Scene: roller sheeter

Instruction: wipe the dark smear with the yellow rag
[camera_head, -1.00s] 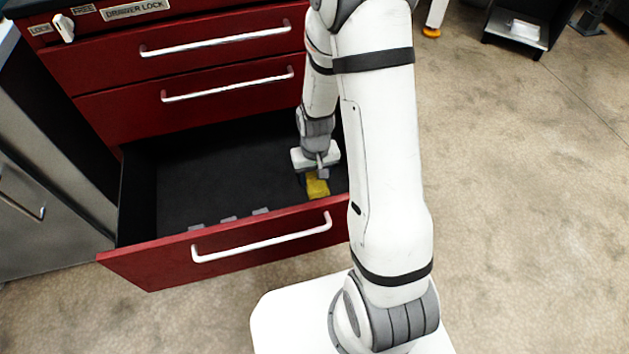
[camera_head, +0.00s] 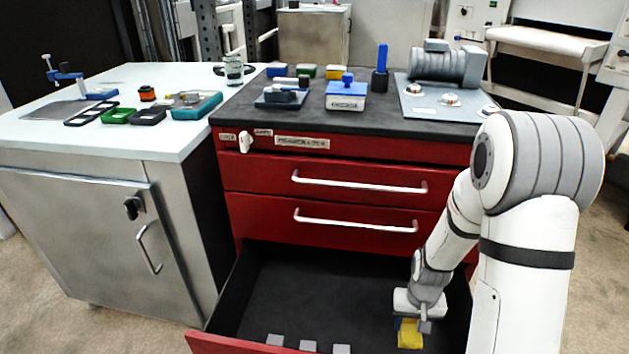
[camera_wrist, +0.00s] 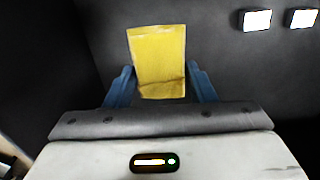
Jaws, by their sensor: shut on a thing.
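The yellow rag (camera_head: 410,334) is at my gripper (camera_head: 408,325), low inside the open bottom drawer (camera_head: 290,285) of the red cabinet. In the wrist view the rag (camera_wrist: 158,62) stands between the two blue fingers of my gripper (camera_wrist: 160,88), which is shut on it. The dark floor of the drawer lies behind the rag. I cannot tell whether the rag touches the drawer floor. I see no dark smear that I can make out in either view.
Several small grey blocks (camera_head: 308,346) lie along the drawer's front. The black cabinet top (camera_head: 390,118) carries a blue box (camera_head: 346,95) and a grey motor (camera_head: 447,65). A white-topped steel cabinet (camera_head: 110,140) stands at left with trays on it. The drawer's middle is clear.

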